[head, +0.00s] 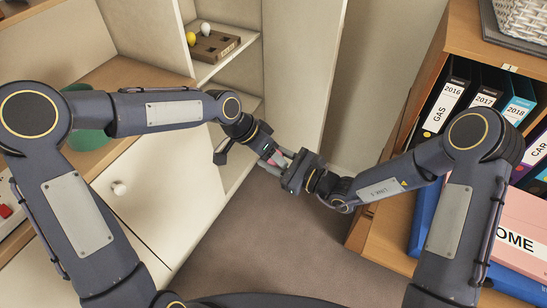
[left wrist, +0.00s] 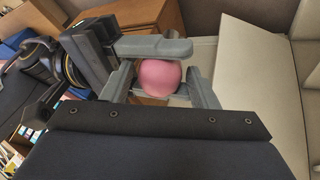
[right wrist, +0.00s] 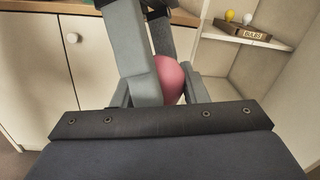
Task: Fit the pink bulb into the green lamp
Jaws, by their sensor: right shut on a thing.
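The pink bulb (head: 273,161) is held in the air between my two grippers, which meet at the middle of the head view. It shows as a pink ball in the left wrist view (left wrist: 158,77) and partly in the right wrist view (right wrist: 170,78). My right gripper (head: 281,164) is shut on it. My left gripper (head: 272,157) has its fingers on either side of the bulb, apparently with gaps, so it looks open. A green rounded thing (head: 88,138), likely the green lamp, stands at the left, mostly hidden behind my left arm.
A wooden bulb holder (head: 216,47) with a yellow bulb (head: 191,38) and a white bulb (head: 205,28) sits on a shelf. A white cabinet door with a knob (head: 118,187) is at the left. A bookcase with binders (head: 448,100) stands at the right. Floor below the grippers is clear.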

